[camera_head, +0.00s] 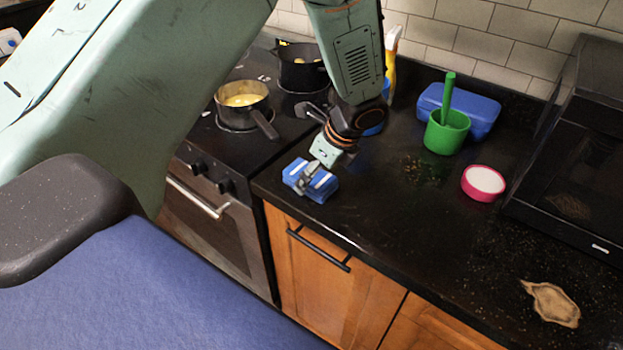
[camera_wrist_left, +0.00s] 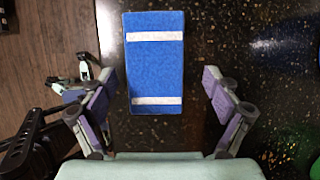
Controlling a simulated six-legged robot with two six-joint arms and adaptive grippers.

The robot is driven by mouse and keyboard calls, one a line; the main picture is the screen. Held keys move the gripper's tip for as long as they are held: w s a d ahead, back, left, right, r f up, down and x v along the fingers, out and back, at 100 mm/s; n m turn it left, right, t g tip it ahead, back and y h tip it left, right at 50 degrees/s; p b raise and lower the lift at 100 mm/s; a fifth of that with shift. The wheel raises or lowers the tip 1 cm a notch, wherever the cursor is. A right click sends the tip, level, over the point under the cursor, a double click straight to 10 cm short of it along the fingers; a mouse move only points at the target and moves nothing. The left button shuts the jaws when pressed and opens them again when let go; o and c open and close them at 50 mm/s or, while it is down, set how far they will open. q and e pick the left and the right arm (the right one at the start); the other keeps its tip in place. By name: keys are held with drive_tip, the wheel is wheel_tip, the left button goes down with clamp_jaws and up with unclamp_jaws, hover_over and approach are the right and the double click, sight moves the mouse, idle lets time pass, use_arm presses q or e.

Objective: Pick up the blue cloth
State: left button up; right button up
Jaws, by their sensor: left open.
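The blue cloth (camera_head: 318,189) is a folded blue rectangle with two white stripes. It lies on the black counter near the front edge, just right of the stove. In the left wrist view the cloth (camera_wrist_left: 155,75) is between and ahead of the two fingers. My left gripper (camera_head: 309,178) is over the cloth in the head view and hides part of it. In the left wrist view my left gripper (camera_wrist_left: 157,93) is open, with clear gaps between its fingers and the cloth. My right gripper is not in view.
A green cup (camera_head: 446,133), blue box (camera_head: 478,112), pink-rimmed round container (camera_head: 483,183) and tan cloth-like piece (camera_head: 552,304) lie right.

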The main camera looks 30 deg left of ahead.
use_arm(q)
drive_tip(key=shift+s, duration=0.45)
drive_tip(key=shift+c, duration=0.5)
drive_tip(key=shift+w+d+f, duration=0.1)
drive_tip(key=shift+w+f, duration=0.05)
drive_tip(key=shift+w, duration=0.15)
drive_tip(key=c, duration=0.6)
drive_tip(key=shift+s, duration=0.2)
drive_tip(key=c, duration=0.5)
drive_tip(key=shift+c, duration=0.2)
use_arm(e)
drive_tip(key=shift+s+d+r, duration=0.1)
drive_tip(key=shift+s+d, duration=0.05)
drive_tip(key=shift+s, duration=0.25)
use_arm(q)
drive_tip(key=shift+w, duration=0.15)
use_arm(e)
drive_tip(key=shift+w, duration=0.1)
